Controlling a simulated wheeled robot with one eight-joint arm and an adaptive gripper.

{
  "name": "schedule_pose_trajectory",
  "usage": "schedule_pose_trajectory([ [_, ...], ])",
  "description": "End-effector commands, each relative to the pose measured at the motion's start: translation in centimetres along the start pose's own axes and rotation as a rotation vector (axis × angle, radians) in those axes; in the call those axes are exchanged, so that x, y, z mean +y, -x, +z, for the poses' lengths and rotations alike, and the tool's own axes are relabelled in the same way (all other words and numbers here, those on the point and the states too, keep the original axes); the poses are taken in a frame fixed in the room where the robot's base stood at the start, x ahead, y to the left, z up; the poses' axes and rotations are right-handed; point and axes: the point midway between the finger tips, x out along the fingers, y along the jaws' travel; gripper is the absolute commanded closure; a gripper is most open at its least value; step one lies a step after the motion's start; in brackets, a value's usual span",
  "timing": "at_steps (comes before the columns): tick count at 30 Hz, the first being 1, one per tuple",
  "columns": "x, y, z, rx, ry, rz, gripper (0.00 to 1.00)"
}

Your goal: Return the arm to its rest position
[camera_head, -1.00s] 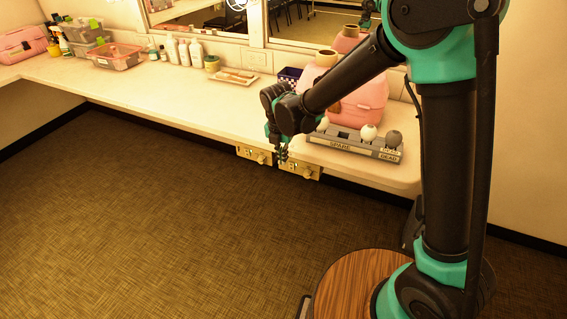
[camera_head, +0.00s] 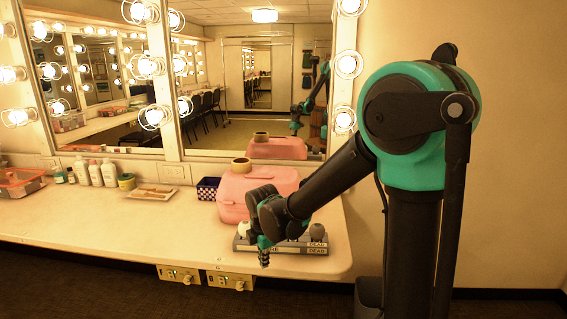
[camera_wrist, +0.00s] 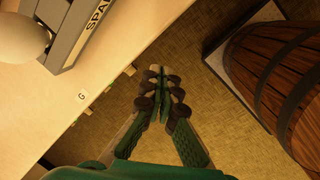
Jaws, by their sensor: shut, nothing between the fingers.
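My arm stands at the right of the head view, bent at its elbow, with the forearm reaching down and left over the counter. My gripper (camera_head: 264,258) hangs at the counter's front edge, pointing down, in front of the grey bulb tray. In the wrist view my gripper (camera_wrist: 166,88) is shut, its green fingers meeting with nothing between them, above the carpet. The counter (camera_head: 120,221) shows its edge to the left of the fingers in the wrist view.
The grey tray (camera_head: 324,251) marked DEAD holds bulbs. A pink case (camera_head: 238,190) stands behind it. Two switch boxes (camera_head: 176,274) hang under the counter edge. A wooden barrel (camera_wrist: 285,80) stands at the right of the wrist view. Lit mirrors (camera_head: 240,90) line the wall.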

Motion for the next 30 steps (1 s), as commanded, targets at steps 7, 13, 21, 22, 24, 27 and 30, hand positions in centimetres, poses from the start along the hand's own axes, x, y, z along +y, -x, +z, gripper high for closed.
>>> schedule_pose_trajectory([
  [7,-8.7,1.7,10.2,0.005,-0.817,0.069,1.00],
  [13,-16.4,1.9,14.9,0.030,-1.453,0.138,1.00],
  [21,-22.7,1.3,16.9,0.074,-1.992,0.210,1.00],
  [22,-23.0,1.3,16.9,0.077,-2.018,0.213,1.00],
  [24,-23.4,1.2,17.0,0.082,-2.056,0.218,1.00],
  [27,-23.4,1.2,17.0,0.083,-2.059,0.219,1.00],
  [30,-23.4,1.2,17.0,0.083,-2.059,0.219,1.00],
])
